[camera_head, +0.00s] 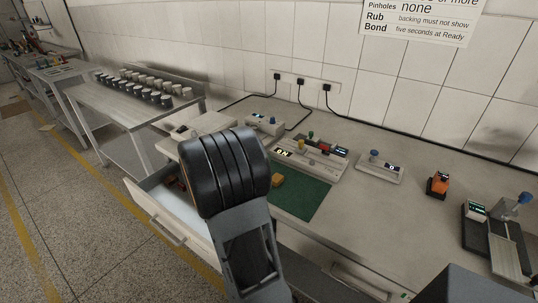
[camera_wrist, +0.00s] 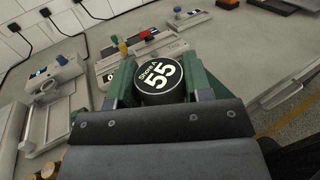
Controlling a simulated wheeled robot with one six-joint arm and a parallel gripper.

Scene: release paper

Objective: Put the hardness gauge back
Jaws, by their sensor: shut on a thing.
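The hardness gauge (camera_wrist: 159,84) is a round black dial reading "Shore A 55" in white. My gripper (camera_wrist: 160,72), with green fingers, is shut on it, one finger on each side, and the dial faces the wrist camera. In the head view my black and grey arm link hides the gripper and the gauge. What lies under the gauge cannot be seen.
A drawer (camera_head: 166,222) stands open at the bench's left front. An orange device (camera_head: 438,184) stands right. Brass-coloured pieces (camera_wrist: 48,170) show in the wrist view.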

